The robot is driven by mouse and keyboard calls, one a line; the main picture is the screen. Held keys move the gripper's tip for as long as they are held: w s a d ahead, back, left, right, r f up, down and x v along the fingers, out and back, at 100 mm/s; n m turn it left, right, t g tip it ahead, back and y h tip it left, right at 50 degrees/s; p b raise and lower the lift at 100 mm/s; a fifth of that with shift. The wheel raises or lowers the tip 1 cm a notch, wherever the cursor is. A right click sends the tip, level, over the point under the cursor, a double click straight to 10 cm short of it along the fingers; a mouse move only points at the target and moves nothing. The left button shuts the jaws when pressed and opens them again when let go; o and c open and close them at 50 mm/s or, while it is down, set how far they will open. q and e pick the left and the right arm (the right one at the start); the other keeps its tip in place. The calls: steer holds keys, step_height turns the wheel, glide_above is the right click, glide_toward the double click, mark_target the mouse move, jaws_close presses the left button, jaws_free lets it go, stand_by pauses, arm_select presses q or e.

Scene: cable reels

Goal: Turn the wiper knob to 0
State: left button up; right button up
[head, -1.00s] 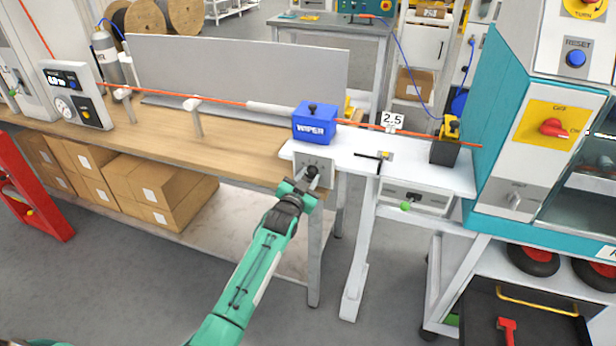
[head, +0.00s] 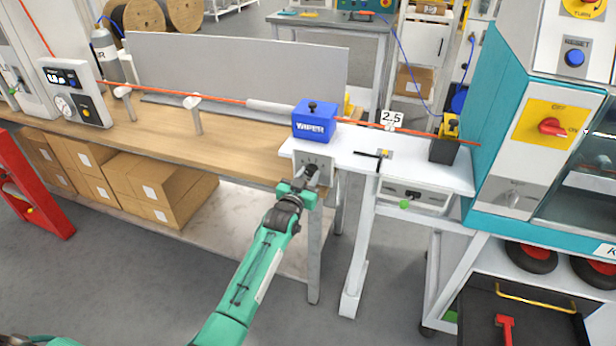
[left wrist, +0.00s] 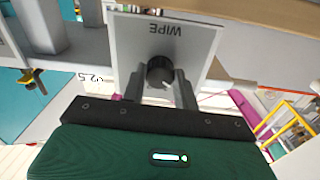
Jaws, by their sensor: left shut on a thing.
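The wiper knob (left wrist: 160,72) is a round black knob with a light pointer mark, on a grey panel (left wrist: 200,42) lettered WIPE, upside down in the left wrist view. In the head view the panel (head: 328,160) hangs below the blue WIPER box (head: 314,122), at the bench edge. My left gripper (head: 311,176) is at the panel; in the left wrist view its fingers (left wrist: 160,85) are shut on the knob from both sides. The scale marks around the knob are too small or hidden to read. My right gripper is not in view.
An orange cable (head: 215,99) runs along the wooden bench (head: 160,135) and through the WIPER box. A black lever (head: 368,153) and a 2.5 sign (head: 392,118) stand on the white table to the right. Floor below my arm is clear.

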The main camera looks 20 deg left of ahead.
arm_select(q)
steer(key=o, duration=1)
steer(key=shift+c, duration=0.2)
